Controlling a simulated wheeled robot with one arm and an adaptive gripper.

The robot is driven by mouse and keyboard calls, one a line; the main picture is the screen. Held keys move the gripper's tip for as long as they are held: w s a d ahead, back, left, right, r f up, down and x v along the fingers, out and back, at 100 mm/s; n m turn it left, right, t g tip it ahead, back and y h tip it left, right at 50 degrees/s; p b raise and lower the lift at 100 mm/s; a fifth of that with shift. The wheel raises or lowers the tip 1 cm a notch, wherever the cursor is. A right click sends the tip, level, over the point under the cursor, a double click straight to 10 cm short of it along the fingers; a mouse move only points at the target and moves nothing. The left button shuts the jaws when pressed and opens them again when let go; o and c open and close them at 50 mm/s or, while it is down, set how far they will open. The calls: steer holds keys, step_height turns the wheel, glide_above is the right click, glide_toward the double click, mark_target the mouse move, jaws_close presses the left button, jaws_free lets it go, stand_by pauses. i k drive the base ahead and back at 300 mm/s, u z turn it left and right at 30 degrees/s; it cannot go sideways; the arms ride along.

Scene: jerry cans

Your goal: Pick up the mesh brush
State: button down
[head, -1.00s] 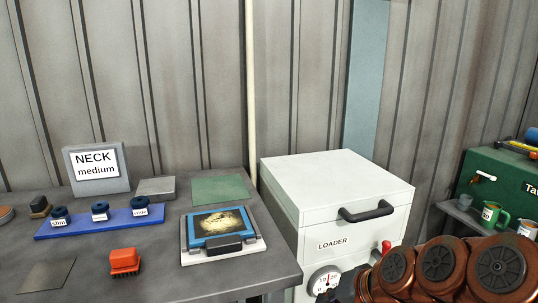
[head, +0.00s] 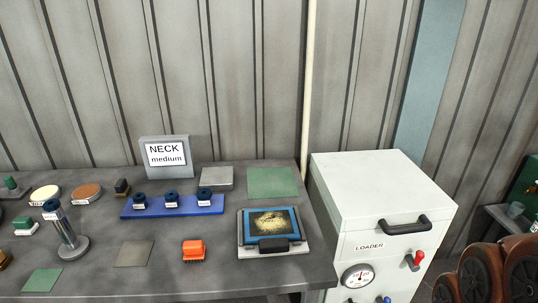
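An orange brush (head: 194,249) with bristles underneath sits on the front part of the grey bench, left of the blue-framed screen (head: 272,223). A green-backed brush (head: 26,226) with pale bristles stands at the far left. No label in view tells which one is the mesh brush. My gripper is not in view.
A metal post on a round base (head: 72,248) stands left. The white LOADER cabinet (head: 383,195) is right of the bench (head: 150,280).

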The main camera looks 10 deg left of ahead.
mark_target(194, 250)
steer(key=u, duration=1.6)
